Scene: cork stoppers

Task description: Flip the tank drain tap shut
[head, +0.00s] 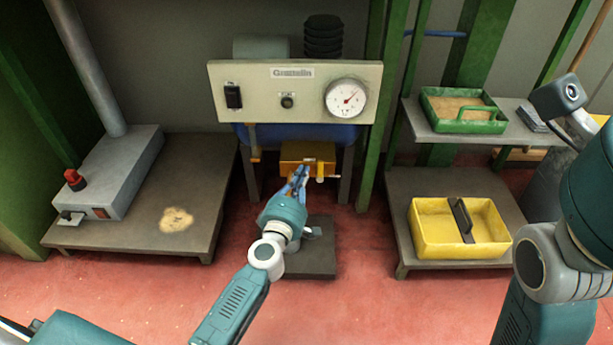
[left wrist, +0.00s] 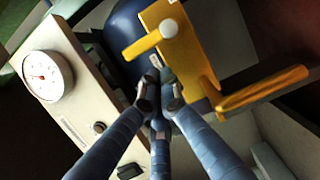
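The tank machine has a cream panel (head: 295,92) with a blue tank (head: 345,133) beneath it. Under the tank is a yellow block (head: 308,152), which carries a short yellow lever (head: 320,171). In the left wrist view, the lever (left wrist: 147,42) juts from a round pale pivot in front of a yellow plate (left wrist: 190,50). An orange bar handle (left wrist: 262,91) lies to the plate's lower right. My left gripper (head: 302,172) is in front of the block, just left of the lever. Its fingertips (left wrist: 160,88) are drawn together with nothing visible held. My right fingers are out of frame.
A pressure gauge (head: 345,98) sits on the panel. A low table (head: 170,228) with a grey box (head: 118,180) stands left. A yellow caddy (head: 430,243) and green tray (head: 440,127) are on the right shelves. Green posts (head: 375,110) rise beside the machine.

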